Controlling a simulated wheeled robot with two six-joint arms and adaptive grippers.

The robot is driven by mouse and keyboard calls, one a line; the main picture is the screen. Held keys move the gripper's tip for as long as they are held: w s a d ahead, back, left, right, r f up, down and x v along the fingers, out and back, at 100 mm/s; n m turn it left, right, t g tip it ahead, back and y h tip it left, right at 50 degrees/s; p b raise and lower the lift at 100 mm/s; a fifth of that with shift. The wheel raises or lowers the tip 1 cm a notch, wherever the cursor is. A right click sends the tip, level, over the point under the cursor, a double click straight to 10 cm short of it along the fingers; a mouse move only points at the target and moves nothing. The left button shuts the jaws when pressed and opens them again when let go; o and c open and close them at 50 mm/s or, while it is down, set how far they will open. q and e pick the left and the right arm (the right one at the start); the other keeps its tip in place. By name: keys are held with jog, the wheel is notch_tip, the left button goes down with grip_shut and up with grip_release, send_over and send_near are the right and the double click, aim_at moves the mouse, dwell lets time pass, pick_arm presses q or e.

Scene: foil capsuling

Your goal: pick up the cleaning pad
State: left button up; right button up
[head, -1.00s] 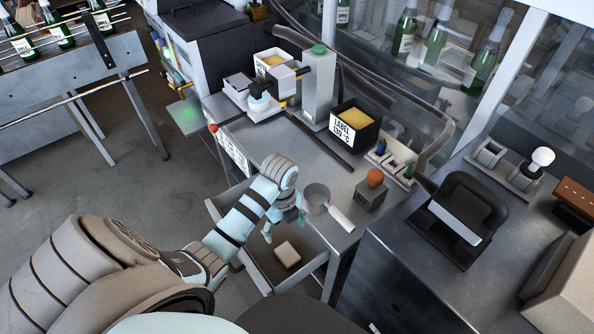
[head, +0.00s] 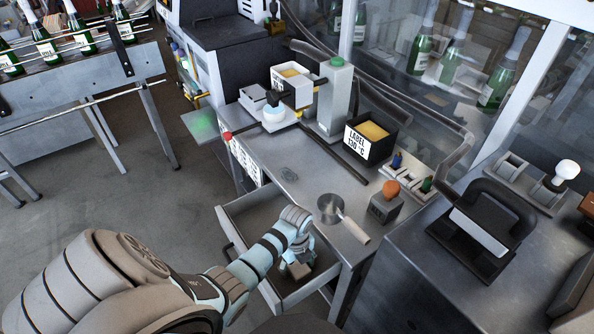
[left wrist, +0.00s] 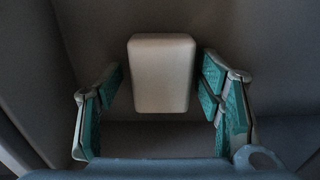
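The cleaning pad (left wrist: 162,74) is a pale, rounded block lying on the floor of the open drawer (head: 237,222). In the left wrist view it sits between the two teal fingers of my left gripper (left wrist: 160,105), with a gap on each side. In the head view my left gripper (head: 297,268) reaches down into the drawer and hides most of the pad. The left gripper is open and holds nothing. My right gripper is in no view.
The drawer walls stand close around my left gripper. Above the drawer, the metal worktop holds a small pan (head: 331,208) with a pale handle and a grey box with an orange knob (head: 389,190). A black bin (head: 370,134) stands further back.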

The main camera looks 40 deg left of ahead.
aim_at(297, 264)
pick_arm(q)
jog(key=c, duration=0.8)
notch_tip(297, 264, up, 20)
jog(key=p, duration=0.6)
jog(key=shift+p, duration=0.4)
jog(key=shift+w, duration=0.1)
